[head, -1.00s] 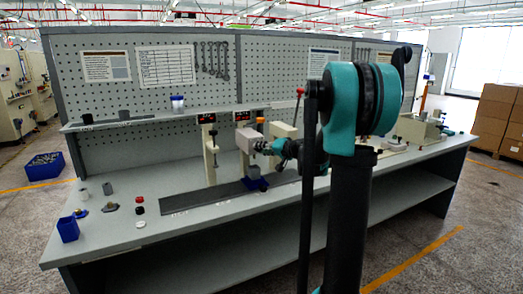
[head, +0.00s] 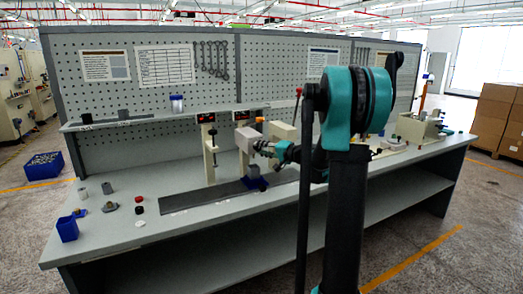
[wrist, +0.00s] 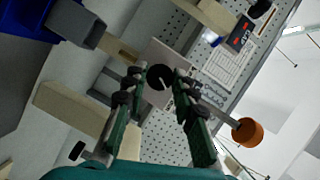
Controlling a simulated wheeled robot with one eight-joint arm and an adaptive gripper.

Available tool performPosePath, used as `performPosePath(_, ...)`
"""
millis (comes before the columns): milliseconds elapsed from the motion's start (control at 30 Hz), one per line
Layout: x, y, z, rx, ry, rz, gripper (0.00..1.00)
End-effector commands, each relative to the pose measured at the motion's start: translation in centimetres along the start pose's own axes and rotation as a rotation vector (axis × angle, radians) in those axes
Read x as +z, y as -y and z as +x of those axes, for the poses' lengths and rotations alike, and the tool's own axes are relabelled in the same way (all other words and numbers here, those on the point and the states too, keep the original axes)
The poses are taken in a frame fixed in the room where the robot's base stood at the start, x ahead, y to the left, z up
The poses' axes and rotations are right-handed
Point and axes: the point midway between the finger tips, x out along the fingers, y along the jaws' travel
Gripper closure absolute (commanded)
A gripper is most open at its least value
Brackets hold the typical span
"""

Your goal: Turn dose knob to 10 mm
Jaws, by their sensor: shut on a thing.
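The dose knob (wrist: 160,77) is a round black knob with a white pointer line, on the pale face of a beige dosing unit (wrist: 170,58). My gripper (wrist: 157,84) has its two fingers on either side of the knob, shut on it. In the head view my gripper (head: 267,148) reaches the beige unit (head: 244,139) from the right, and the knob is hidden or too small to make out. The scale around the knob is not readable.
An orange knob (wrist: 247,132) sticks out near my gripper. A grey block (wrist: 82,26) stands at a blue holder below the unit. Red-lit displays (head: 206,118) sit on stands nearby. A blue bin (head: 67,229) and small parts lie at the bench's left.

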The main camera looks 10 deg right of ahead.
Motion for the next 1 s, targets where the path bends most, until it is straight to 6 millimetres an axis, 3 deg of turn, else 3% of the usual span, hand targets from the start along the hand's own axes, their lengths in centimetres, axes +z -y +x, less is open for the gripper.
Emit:
performPosePath(133,0.0,0.0,0.0,0.001,-0.001,0.0,1.0)
performPosePath(167,0.0,0.0,0.0,0.001,-0.001,0.0,0.72)
performPosePath(333,0.0,0.0,0.0,0.001,-0.001,0.0,0.52)
performPosePath(700,-0.1,0.0,-0.5,0.001,-0.002,0.0,0.52)
performPosePath(867,-0.1,0.0,-2.8,0.002,-0.003,0.0,0.52)
performPosePath(1000,-0.1,-0.1,-5.8,0.003,-0.005,0.0,0.52)
